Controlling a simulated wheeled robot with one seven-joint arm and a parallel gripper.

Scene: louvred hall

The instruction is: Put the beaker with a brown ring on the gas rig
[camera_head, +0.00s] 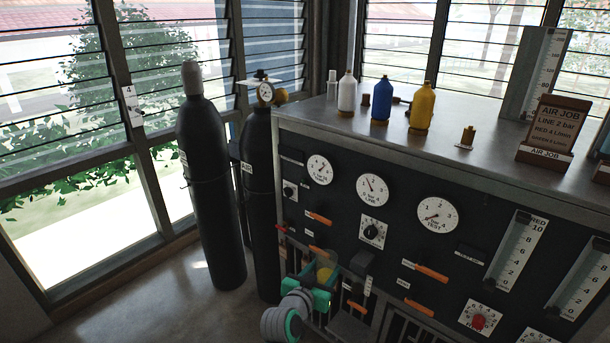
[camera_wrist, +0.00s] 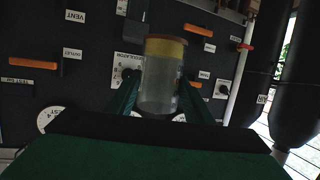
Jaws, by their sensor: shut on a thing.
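My gripper (camera_head: 318,276), with green fingers, is shut on a clear beaker. In the wrist view the beaker (camera_wrist: 158,85) sits between the two fingers, with a yellow layer at one end and a thin brown ring (camera_wrist: 166,37) around that same end. In the head view only a small yellowish part of the beaker (camera_head: 324,272) shows between the fingers. The gripper is low in front of the gas rig (camera_head: 455,121), a black-fronted cabinet with a grey top. The beaker is below the level of that top.
White, blue and yellow bottles (camera_head: 382,101) stand at the top's back left. A small brass piece (camera_head: 467,137), an AIR JOB sign (camera_head: 552,130) and a scale board (camera_head: 538,75) are on it too. Orange-handled valves (camera_head: 431,272) stick out of the front. Dark gas cylinders (camera_head: 208,185) stand at left.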

